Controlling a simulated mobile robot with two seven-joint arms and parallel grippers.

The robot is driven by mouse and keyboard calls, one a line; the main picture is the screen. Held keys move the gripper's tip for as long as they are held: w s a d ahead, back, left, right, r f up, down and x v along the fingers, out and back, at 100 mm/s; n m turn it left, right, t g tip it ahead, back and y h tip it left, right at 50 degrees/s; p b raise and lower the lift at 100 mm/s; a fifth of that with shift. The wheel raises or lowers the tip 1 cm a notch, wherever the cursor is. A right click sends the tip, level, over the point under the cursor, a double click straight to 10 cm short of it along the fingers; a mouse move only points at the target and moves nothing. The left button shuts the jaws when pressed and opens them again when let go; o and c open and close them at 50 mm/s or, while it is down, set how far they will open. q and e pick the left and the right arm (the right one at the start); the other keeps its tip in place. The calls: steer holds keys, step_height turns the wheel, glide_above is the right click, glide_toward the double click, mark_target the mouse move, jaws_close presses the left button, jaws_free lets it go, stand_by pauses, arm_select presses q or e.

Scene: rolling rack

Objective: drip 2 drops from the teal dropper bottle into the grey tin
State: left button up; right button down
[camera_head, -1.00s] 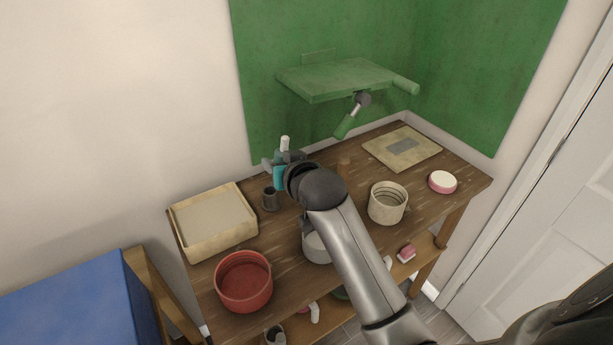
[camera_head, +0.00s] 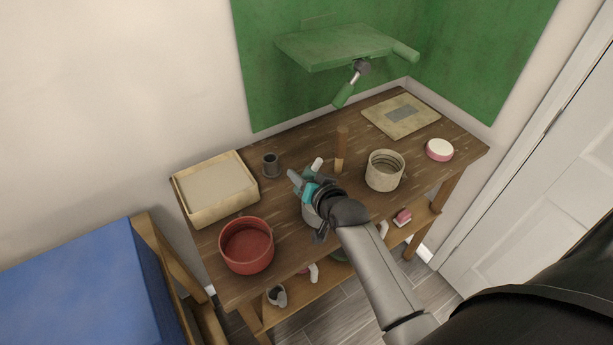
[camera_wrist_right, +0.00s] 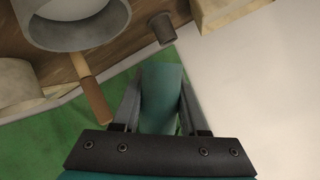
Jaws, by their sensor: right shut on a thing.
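My right gripper (camera_head: 306,190) is shut on the teal dropper bottle (camera_head: 310,191), whose white cap (camera_head: 317,164) points up and leans a little right in the head view. In the right wrist view the teal bottle (camera_wrist_right: 160,95) sits between the two fingers. The grey tin (camera_head: 308,214) stands on the table beneath the gripper, mostly hidden by gripper and arm in the head view. In the right wrist view the tin's round rim (camera_wrist_right: 108,34) shows at the upper left, apart from the bottle. No drops are visible. My left gripper is out of view.
On the wooden table (camera_head: 285,235) are a red pot (camera_head: 247,262), a beige tray (camera_head: 205,217), a dark grey cup (camera_head: 271,168), a wooden peg (camera_head: 341,150), a cream ribbed pot (camera_head: 384,172) and a pink-white round box (camera_head: 439,150). A green shelf (camera_head: 335,48) hangs behind.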

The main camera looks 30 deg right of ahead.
steer(key=shift+w+a+f+m+y+b, duration=0.1)
steer(key=shift+a+f+m+y+b, duration=0.3)
steer(key=shift+f+b, duration=0.65)
steer(key=shift+s+a+f+m+y+b, duration=0.1)
steer(key=shift+a+f+m+y+b, duration=0.4)
steer(key=shift+b, duration=1.1)
steer(key=shift+w+a+f+m+y+b, duration=0.1)
steer(key=shift+a+f+m+y+b, duration=0.15)
steer(key=shift+f+m+b, duration=0.75)
steer(key=shift+r+n, duration=0.5)
steer(key=shift+r, duration=0.05)
steer(key=shift+f, duration=0.25)
steer(key=shift+a+r+m+t+y+p, duration=0.3)
steer(key=shift+a+r+m+y, duration=0.15)
steer(key=shift+r+m, duration=0.15)
steer(key=shift+a+r+m+t+y+p, duration=0.2)
steer(key=shift+a+r+m+y+p, duration=0.1)
steer(key=shift+r+m+y, duration=0.25)
steer(key=shift+f, duration=0.1)
